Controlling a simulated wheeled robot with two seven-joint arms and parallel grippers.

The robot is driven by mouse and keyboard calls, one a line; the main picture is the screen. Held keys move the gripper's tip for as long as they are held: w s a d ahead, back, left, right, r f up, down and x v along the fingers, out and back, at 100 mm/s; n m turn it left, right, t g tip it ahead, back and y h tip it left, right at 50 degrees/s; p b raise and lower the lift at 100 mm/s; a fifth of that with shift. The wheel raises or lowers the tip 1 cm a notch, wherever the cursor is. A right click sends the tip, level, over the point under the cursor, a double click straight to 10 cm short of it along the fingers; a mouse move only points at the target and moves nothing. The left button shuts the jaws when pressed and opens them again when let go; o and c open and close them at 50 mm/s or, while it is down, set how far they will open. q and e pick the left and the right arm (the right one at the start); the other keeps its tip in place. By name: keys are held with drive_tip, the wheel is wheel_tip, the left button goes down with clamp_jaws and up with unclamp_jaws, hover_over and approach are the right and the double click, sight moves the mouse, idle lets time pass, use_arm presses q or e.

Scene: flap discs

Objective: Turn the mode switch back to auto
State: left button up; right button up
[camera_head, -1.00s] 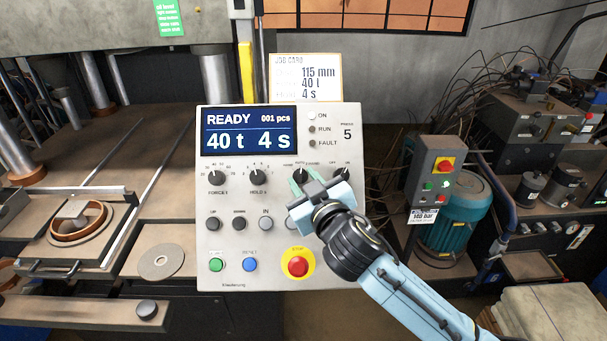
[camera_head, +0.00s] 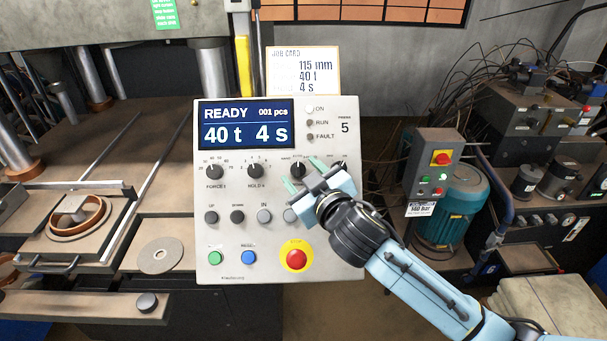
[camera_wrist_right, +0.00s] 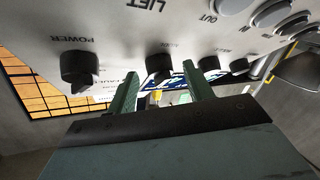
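The mode switch (camera_head: 297,170) is a dark rotary knob on the grey control panel (camera_head: 210,240), right of the force and hold knobs. Its exact pointer direction is too small to tell. My right gripper (camera_head: 303,174) is open and empty, its two green fingertips apart over the panel by this knob. In the right wrist view, upside down to the panel, the gripper's fingers (camera_wrist_right: 163,90) stand on either side of the mode knob (camera_wrist_right: 158,62) as seen, and a gap to it shows. The display (camera_head: 247,125) reads READY, 40 t, 4 s. My left gripper is out of view.
The power knob (camera_wrist_right: 78,68) is close beside the fingers. Below the mode switch are grey push buttons (camera_head: 264,217) and a red stop button (camera_head: 296,260). A job card (camera_head: 302,72) stands behind the panel. A pump with a switch box (camera_head: 432,165) is at the right.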

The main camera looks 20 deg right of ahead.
drive_tip(key=shift+s, duration=0.55)
drive_tip(key=s+d+r+b, duration=0.1)
drive_tip(key=s, duration=1.1)
drive_tip(key=shift+d+r, duration=0.15)
drive_tip(key=shift+d, duration=0.2)
